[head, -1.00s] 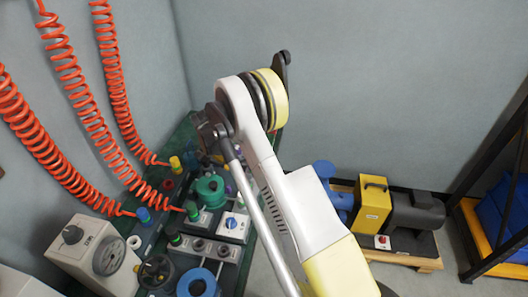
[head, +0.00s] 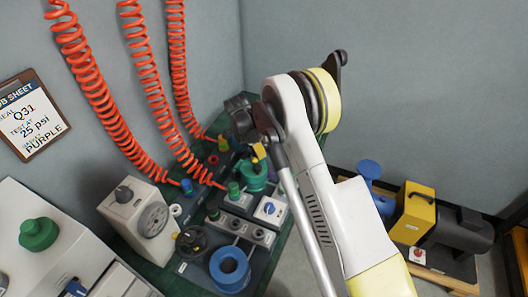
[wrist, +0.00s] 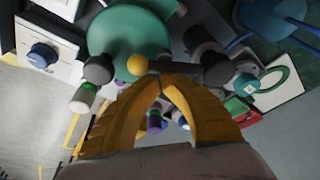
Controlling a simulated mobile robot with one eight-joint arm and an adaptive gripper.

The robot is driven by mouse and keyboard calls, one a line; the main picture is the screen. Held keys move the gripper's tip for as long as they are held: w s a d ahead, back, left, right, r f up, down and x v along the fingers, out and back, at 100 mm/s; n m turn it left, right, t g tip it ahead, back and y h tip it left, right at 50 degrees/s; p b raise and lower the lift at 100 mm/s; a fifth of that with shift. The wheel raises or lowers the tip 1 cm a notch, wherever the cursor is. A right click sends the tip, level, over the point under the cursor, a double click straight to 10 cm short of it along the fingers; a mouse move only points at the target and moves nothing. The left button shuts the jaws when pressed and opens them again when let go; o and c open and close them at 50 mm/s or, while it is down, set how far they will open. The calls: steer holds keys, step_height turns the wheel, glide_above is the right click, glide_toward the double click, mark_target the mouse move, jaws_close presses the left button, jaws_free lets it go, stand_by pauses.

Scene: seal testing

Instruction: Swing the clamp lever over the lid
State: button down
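A green round lid or vessel top (wrist: 128,32) fills the upper left of the wrist view; a green round body (head: 254,178) shows in the head view below my arm. A dark bar with a yellow ball end (wrist: 138,64), which looks like the clamp lever, crosses the lid's lower edge. My gripper (wrist: 161,78) has its two yellow fingers brought together at the tips, with an arched gap below. The tips are right at the bar; whether they touch it I cannot tell. In the head view, my arm mostly hides the gripper (head: 259,151).
Around the lid are capped fittings, a white box with a blue knob (head: 270,208) and a blue ring (head: 230,270). A gauge box (head: 140,218) stands left. Orange coiled hoses hang behind. A job sheet (head: 31,115) reads Q31, 25 psi, purple.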

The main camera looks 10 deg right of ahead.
steer(key=shift+a, duration=0.3)
steer(key=shift+s+a, duration=0.1)
steer(key=shift+a, duration=0.05)
stand_by(0.4)
steer(key=shift+d+f, duration=0.3)
steer(key=shift+d, duration=0.3)
step_height(320, 180, up, 9)
steer(key=p, duration=0.3)
steer(key=shift+d, duration=0.1)
